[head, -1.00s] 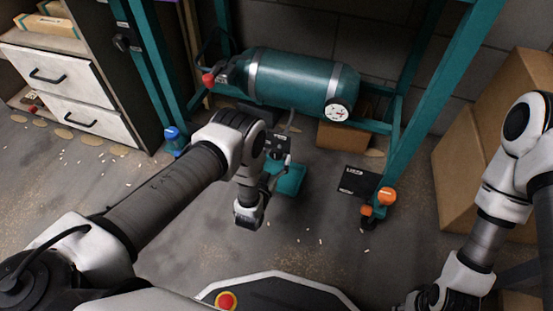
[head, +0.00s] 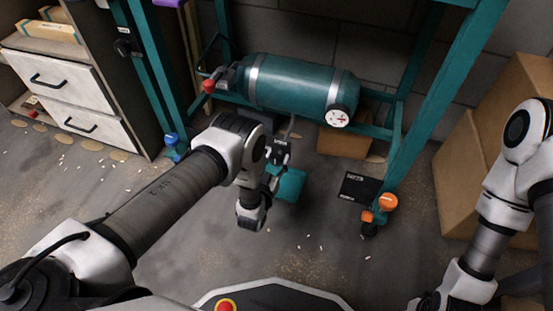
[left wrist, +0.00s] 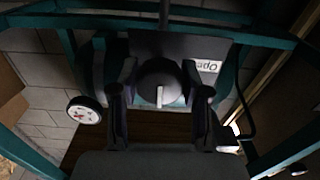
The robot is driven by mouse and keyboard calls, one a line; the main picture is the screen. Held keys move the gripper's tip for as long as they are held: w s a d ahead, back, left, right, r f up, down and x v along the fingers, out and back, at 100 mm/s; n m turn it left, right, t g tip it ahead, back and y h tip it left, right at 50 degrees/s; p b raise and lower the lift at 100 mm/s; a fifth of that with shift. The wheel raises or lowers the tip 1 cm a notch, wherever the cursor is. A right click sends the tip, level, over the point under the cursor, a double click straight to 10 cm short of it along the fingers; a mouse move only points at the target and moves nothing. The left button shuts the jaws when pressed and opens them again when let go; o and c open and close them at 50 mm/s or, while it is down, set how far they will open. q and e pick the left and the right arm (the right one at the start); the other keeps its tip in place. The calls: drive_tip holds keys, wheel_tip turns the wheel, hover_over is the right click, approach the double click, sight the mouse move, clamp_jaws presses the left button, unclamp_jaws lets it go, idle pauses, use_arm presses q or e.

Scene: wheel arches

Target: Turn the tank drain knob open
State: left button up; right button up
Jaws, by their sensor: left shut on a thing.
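The drain knob (left wrist: 160,82) is a round dark grey knob with a white pointer mark, seen in the left wrist view between the two fingers of my left gripper (left wrist: 160,98). The gripper is shut on it. The pointer stands upright in that picture, and a white "Open" label (left wrist: 208,66) shows to the upper right of the knob. In the head view, my left gripper (head: 270,178) is below the teal tank (head: 290,84), and my arm largely hides the knob. My right gripper (head: 430,301) is partly visible at the bottom edge; its fingers are unclear.
The tank lies in a teal frame, with a round gauge (head: 338,117) and a red-tipped valve (head: 208,86). A teal block (head: 289,185) is beside my left gripper. An orange caster (head: 386,201) stands at right, drawers (head: 60,90) at left. Cardboard boxes (head: 478,165) stand at right.

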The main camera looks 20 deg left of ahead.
use_arm(q)
drive_tip(key=n+p, duration=0.2)
drive_tip(key=n, duration=0.1)
drive_tip(key=shift+r, duration=0.15)
drive_tip(key=n+p, duration=0.1)
drive_tip(key=n, duration=0.3)
drive_tip(key=shift+p, duration=0.35)
drive_tip(key=n+p, duration=0.1)
drive_tip(key=n, duration=0.3)
drive_tip(key=shift+n, duration=0.3)
drive_tip(key=shift+n+p, duration=0.65)
drive_tip(key=shift+n, duration=1.25)
drive_tip(key=o, duration=1.1)
drive_tip(key=shift+o, duration=0.2)
